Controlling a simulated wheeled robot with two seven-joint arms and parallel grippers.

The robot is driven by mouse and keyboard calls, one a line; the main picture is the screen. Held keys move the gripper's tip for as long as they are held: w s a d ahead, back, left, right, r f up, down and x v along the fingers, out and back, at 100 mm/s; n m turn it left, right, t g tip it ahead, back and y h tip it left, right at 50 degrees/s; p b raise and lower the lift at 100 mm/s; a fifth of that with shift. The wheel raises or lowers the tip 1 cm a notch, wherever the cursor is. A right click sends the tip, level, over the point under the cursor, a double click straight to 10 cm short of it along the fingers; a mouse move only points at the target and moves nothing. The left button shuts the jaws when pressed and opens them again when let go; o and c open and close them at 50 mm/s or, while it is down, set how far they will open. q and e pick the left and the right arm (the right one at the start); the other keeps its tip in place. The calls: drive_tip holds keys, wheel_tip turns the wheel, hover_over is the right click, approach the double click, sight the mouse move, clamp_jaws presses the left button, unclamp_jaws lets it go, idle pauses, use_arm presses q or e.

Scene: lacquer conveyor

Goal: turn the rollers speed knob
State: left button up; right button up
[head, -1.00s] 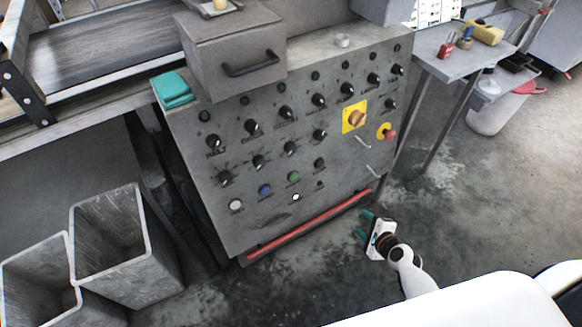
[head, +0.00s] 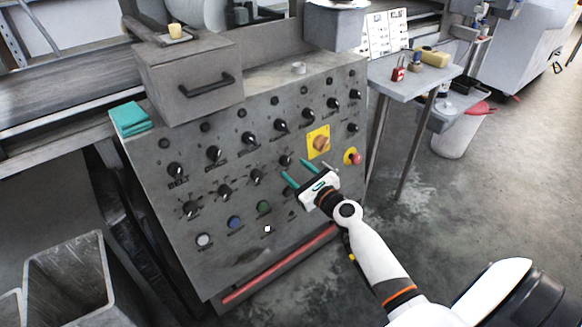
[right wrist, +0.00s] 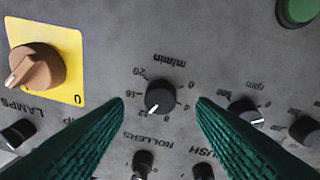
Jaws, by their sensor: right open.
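The rollers speed knob (right wrist: 162,98) is a round black knob with a white pointer mark. It has a printed scale and the upside-down word ROLLERS beside it in the right wrist view. In the head view this knob (head: 285,161) sits left of the yellow plate on the grey control panel (head: 222,262). My right gripper (head: 298,171) is open with its teal fingers pointing at the panel. In the right wrist view the fingertips (right wrist: 160,100) lie either side of the knob, apart from it; the remaining distance is hard to tell. My left gripper is not in view.
An orange-brown rotary switch on a yellow plate (head: 318,142) and a red button (head: 355,158) are close on the right. Other black knobs (head: 256,176) and a green button (head: 263,207) are nearby. A side table (head: 402,86) stands right of the panel.

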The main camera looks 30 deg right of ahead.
sight(288, 164)
drive_tip(key=shift+w, duration=0.75)
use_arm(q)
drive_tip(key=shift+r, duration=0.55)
use_arm(e)
drive_tip(key=shift+w+a, duration=0.1)
drive_tip(key=shift+w, duration=0.65)
drive_tip(key=shift+c, duration=0.2)
drive_tip(key=c, duration=0.9)
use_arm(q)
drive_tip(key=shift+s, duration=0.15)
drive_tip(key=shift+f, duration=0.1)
